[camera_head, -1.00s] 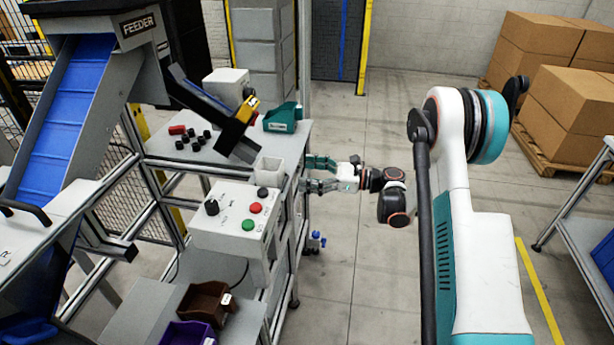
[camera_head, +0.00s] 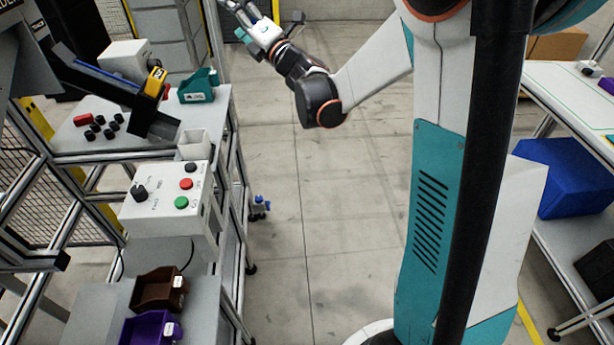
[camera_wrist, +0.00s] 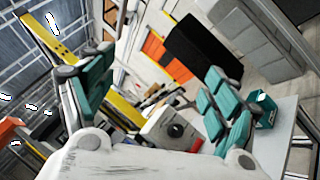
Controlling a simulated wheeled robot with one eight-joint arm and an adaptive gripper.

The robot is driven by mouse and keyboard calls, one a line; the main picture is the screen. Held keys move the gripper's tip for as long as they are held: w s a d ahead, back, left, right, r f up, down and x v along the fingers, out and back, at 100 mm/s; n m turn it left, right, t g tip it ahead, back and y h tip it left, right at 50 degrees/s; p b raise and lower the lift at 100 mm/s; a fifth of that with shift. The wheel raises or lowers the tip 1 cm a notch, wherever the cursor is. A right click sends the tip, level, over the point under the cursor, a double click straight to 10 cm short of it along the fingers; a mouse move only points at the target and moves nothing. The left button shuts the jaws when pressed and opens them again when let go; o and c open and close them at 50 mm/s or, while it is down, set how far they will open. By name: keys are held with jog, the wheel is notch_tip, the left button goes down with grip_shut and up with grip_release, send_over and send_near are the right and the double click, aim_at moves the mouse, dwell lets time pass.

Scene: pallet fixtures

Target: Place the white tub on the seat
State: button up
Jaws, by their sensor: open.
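A small open-topped white tub (camera_head: 193,146) stands upright at the front corner of the grey workbench, just behind the control box. My gripper (camera_head: 238,8) is at the top edge of the head view, raised and to the right of the bench, apart from the tub; its fingertips are partly cut off. In the wrist view its teal fingers (camera_wrist: 160,95) are spread wide with nothing held between them. I cannot make out which surface is the seat.
The control box (camera_head: 165,192) has a black knob and red and green buttons. A teal bin (camera_head: 198,86), black pegs (camera_head: 104,126) and a dark chute (camera_head: 120,88) crowd the bench. Brown (camera_head: 158,288) and purple bins (camera_head: 150,328) sit lower.

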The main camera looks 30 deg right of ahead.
jog(key=s+d+m+g+h, duration=0.45)
jog(key=s+m+h, duration=0.45)
jog(key=s+m, duration=0.65)
jog(key=s+a+f+m+g+y, duration=0.1)
jog(key=s+a+f+m+g, duration=0.1)
jog(key=s+f, duration=0.4)
jog(key=s+a+f+m+g+y, duration=0.1)
jog(key=s+f+m+g, duration=0.3)
jog(key=s, duration=0.6)
jog(key=s+a+f+m+g, duration=0.3)
jog(key=s+a+f+m, duration=0.1)
jog(key=s+f, duration=0.4)
jog(key=shift+s+m+y, duration=0.2)
jog(key=shift+m+y, duration=0.2)
jog(key=shift+m, duration=0.05)
